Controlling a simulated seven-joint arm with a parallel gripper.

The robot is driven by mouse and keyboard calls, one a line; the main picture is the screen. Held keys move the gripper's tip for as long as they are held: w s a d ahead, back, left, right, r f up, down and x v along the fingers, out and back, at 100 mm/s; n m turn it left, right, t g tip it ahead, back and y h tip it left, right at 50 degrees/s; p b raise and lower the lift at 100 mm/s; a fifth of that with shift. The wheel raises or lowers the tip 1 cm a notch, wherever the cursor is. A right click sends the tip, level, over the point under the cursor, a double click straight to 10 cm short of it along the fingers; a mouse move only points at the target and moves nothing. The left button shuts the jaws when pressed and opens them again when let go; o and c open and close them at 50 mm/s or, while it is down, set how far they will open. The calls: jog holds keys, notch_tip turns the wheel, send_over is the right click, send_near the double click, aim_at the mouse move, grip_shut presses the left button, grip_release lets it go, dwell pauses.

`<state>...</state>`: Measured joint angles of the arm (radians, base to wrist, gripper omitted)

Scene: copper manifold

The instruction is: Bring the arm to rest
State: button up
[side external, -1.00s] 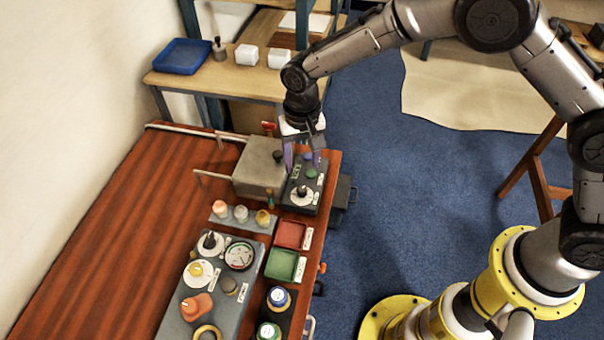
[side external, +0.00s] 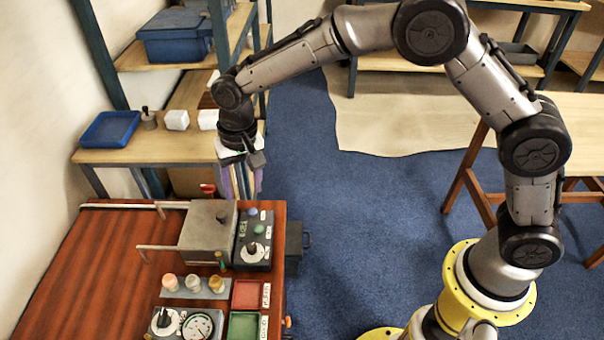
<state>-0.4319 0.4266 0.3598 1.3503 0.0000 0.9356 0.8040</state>
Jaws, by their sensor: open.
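My gripper (side external: 242,192) hangs from the wrist with its fingers pointing down. The fingers are apart and nothing shows between them. In the picture it appears just above the back edge of the red-brown table, near the dark control box (side external: 254,240) with its green and blue buttons and white dial. It looks raised clear of the box. My arm arches from the yellow base on the right over to the left.
A grey metal box (side external: 207,230) stands beside the control box. Small jars (side external: 192,283), a red tray (side external: 246,293) and a green tray (side external: 243,326) lie nearer. A shelf with a blue tray (side external: 108,129) stands behind. Blue floor (side external: 340,220) is open to the right.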

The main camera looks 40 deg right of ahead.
jog(key=d+r+m+t, duration=0.1)
jog(key=d+r, duration=0.2)
jog(key=r, duration=0.2)
jog(key=d+r+t, duration=0.1)
jog(key=d+r, duration=0.2)
jog(key=r, duration=0.2)
jog(key=s+d+r+t, duration=0.2)
jog(key=s+d+r, duration=0.7)
jog(key=s+r, duration=0.15)
jog(key=s+d+n+t, duration=0.1)
jog(key=s+d, duration=0.4)
jog(key=s, duration=0.6)
jog(key=s+d+f+n, duration=0.1)
jog(key=s+f+n, duration=0.3)
jog(key=s+f, duration=0.2)
jog(key=shift+s, duration=0.9)
